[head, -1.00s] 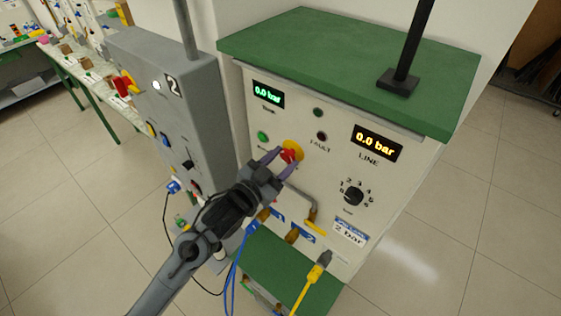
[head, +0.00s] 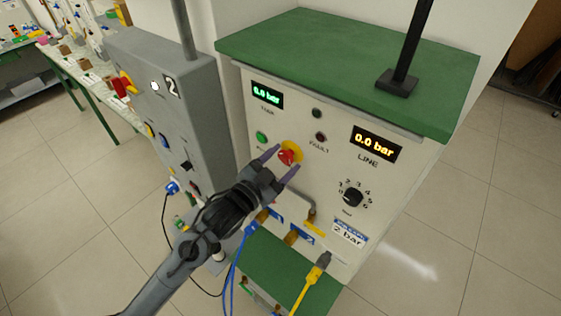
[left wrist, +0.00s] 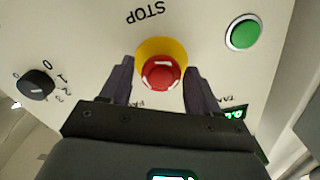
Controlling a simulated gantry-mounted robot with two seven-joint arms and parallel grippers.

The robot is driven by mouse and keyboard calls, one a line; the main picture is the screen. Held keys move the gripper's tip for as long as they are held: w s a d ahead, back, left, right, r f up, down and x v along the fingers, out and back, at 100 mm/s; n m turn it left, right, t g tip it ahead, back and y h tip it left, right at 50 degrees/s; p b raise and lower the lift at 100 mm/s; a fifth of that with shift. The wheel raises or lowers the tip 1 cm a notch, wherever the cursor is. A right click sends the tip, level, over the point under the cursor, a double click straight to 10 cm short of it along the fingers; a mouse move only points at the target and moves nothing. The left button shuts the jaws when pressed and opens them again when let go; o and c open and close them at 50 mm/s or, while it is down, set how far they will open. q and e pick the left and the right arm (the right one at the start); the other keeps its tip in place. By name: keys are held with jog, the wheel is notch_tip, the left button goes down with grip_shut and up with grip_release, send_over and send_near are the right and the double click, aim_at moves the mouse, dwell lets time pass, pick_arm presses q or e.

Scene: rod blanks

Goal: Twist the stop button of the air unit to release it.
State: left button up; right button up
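The red stop button (head: 287,157) sits on a yellow ring on the front panel of the air unit (head: 330,222). In the left wrist view the button (left wrist: 161,73) lies between my finger pads, below the STOP lettering. My left gripper (head: 284,163) is open, with one finger on each side of the button. In the left wrist view a gap shows between each finger of the gripper (left wrist: 160,84) and the red cap. Part of the yellow ring is hidden by the cap. My right gripper is not in view.
The panel carries a LINE display (head: 376,143) reading 0.0 bar, a small green tank display (head: 266,94), a green button (head: 262,137) and a black dial (head: 353,196). Hoses and a yellow plug (head: 318,268) hang below. A grey cabinet (head: 175,110) stands left.

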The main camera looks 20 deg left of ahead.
pick_arm(q)
jog(key=shift+o, duration=0.6)
jog(key=shift+s, duration=0.1)
jog(key=shift+s, duration=0.1)
jog(key=b+v, duration=0.2)
jog(key=v, duration=0.8)
jog(key=shift+s, duration=0.25)
jog(key=shift+a, duration=0.1)
